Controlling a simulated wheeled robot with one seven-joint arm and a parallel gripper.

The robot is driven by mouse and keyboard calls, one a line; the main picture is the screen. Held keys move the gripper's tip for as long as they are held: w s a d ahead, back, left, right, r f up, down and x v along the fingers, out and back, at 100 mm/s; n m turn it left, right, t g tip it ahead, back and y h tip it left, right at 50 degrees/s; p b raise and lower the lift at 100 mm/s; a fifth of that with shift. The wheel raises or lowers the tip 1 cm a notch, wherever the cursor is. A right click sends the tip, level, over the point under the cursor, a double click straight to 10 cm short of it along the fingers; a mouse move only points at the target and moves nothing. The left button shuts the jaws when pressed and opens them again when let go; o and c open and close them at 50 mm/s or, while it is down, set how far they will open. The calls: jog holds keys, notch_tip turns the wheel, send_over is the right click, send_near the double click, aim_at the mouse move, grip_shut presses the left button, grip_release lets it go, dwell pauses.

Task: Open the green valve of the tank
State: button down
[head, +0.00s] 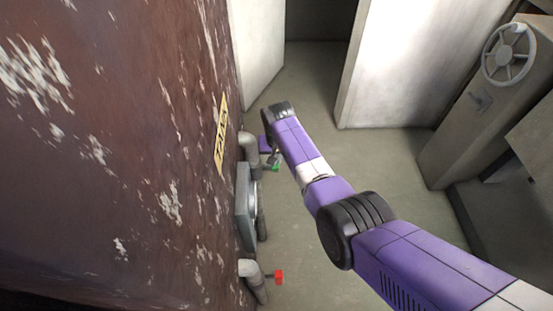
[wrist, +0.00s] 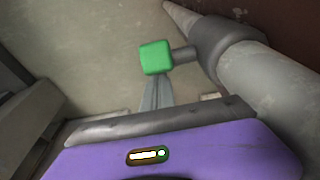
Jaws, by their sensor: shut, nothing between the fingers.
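The tank (head: 130,130) is a large rusty brown body with peeling white patches, filling the left of the head view. The green valve (head: 275,168) sits on a grey pipe (head: 251,153) at the tank's side. In the wrist view it is a green block (wrist: 156,57) on a short stem from a thick grey pipe (wrist: 265,82). My gripper (wrist: 157,80) is shut and empty, its fingertips right at the lower edge of the green block. I cannot tell whether they touch. In the head view my gripper (head: 274,157) is small and partly hidden by my wrist.
A red valve (head: 279,277) is on a nearer pipe of the tank, with a grey box (head: 246,207) between the two pipes. A yellow label (head: 221,135) is on the tank. White doors or panels stand behind; a handwheel (head: 509,54) is at the right. The floor (head: 310,240) is clear.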

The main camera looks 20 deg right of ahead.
jog(key=shift+f+g+b, duration=0.3)
jog(key=shift+g+b, duration=0.2)
jog(key=shift+f+b, duration=0.2)
jog(key=shift+b, duration=0.3)
jog(key=shift+f+b, duration=0.25)
jog(key=shift+b, duration=0.35)
jog(key=shift+r, duration=0.1)
dwell(0.7)
jog(key=r, duration=0.2)
jog(key=r+p, duration=0.1)
jog(key=r, duration=0.2)
jog(key=r+p, duration=0.1)
jog(key=r, duration=0.1)
jog(key=shift+s+a+r, duration=0.1)
jog(key=shift+s+r, duration=0.2)
jog(key=shift+s, duration=0.05)
